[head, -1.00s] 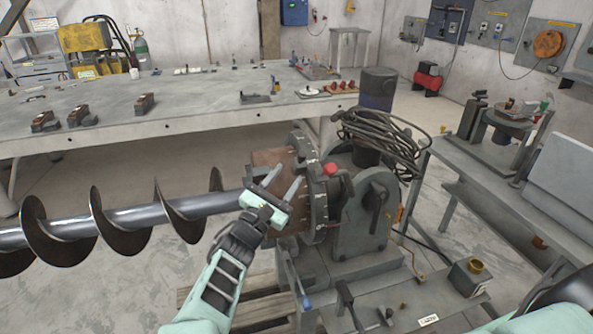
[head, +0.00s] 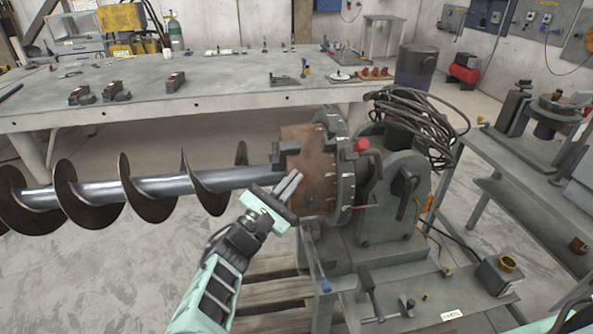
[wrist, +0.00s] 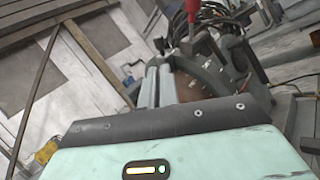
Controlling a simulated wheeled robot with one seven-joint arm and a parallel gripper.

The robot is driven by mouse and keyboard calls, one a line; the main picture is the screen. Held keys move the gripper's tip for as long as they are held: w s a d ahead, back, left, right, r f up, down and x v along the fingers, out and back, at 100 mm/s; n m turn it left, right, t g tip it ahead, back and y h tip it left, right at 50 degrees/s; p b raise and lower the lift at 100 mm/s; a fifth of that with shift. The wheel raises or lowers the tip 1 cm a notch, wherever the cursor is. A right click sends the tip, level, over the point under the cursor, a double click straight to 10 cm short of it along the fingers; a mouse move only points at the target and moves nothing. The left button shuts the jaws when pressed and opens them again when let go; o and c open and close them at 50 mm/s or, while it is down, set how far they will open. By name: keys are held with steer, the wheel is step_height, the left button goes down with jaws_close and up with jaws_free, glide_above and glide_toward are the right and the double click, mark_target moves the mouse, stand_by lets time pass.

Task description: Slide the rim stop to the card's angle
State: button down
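The positioner's round dark rim (head: 345,185), with pale marks, stands at the right end of the auger. A red knob (head: 361,145) sits at its upper right edge, apparently on the rim stop; it also shows in the wrist view (wrist: 194,20). A small white card (head: 452,315) lies on the bench front, its writing too small to read. My gripper (head: 296,178) is left of the rim, in front of the brown drum (head: 312,165), below and left of the knob. Its fingers (wrist: 158,85) are together, with nothing seen between them. Contact with the drum cannot be told.
The steel auger (head: 150,187) extends left from the drum. Coiled cable (head: 415,125) hangs over the motor behind the rim. A clamp handle (head: 385,305) and a brass-topped block (head: 500,272) are on the bench front. A long workbench (head: 210,95) lies behind.

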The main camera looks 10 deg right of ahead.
mark_target(329, 138)
steer(key=shift+w+d+r+m+t+b, duration=0.1)
steer(key=shift+w+d+r+m+b, duration=0.8)
steer(key=shift+w+d+m, duration=1.35)
steer(key=shift+w+d+r+m+t+b, duration=0.1)
steer(key=shift+w+d+r+m+b, duration=0.95)
steer(key=shift+m, duration=2.35)
steer(key=shift+w+d+r+m+t+b, duration=0.1)
steer(key=shift+w+d+r+m+b, duration=0.7)
steer(key=shift+w+m, duration=1.7)
steer(key=shift+s+d+r+m, duration=0.15)
steer(key=shift+s+d+m, duration=0.2)
steer(key=shift+s, duration=0.1)
